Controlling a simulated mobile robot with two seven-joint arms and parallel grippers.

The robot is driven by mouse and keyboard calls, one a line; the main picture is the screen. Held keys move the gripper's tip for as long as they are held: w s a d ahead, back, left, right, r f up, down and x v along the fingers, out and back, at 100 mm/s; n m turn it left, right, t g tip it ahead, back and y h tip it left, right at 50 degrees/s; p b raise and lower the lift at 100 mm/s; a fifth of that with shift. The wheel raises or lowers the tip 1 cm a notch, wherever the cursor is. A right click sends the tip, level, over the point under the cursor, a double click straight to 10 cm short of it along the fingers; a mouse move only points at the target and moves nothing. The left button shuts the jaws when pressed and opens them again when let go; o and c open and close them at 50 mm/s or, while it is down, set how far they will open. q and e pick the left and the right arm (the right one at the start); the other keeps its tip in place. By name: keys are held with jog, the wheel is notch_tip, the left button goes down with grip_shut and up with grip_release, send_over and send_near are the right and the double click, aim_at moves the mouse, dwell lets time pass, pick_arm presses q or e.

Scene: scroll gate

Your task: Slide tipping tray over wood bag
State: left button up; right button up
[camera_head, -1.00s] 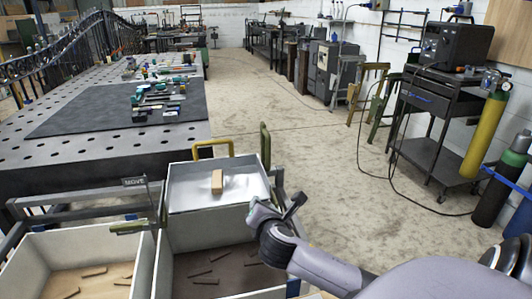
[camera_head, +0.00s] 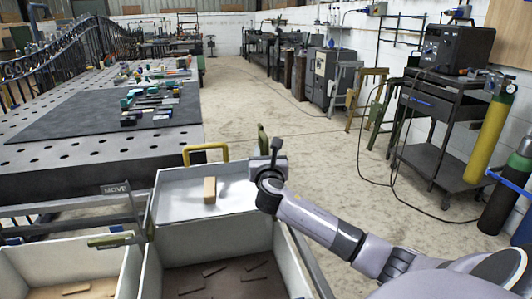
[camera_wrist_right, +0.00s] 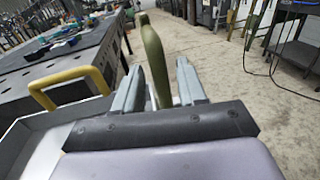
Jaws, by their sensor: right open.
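The tipping tray (camera_head: 175,206) is a pale, shallow metal box with a wooden block (camera_head: 209,190) lying in it. It sits over the far part of the right-hand bin (camera_head: 205,245). A yellow handle (camera_head: 205,148) stands at its back and an olive-green handle (camera_head: 263,140) at its right. My right gripper (camera_head: 272,160) is at the tray's right side. In the right wrist view its open fingers (camera_wrist_right: 155,85) stand either side of the green handle. No bag shows; I cannot tell which bin is the wood one. My left gripper is out of view.
A rail with a "MOVE" sign (camera_head: 116,189) and a green lever (camera_head: 110,240) runs behind.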

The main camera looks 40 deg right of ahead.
jog(key=shift+x, duration=0.9)
grip_shut()
jog(key=shift+a, duration=0.1)
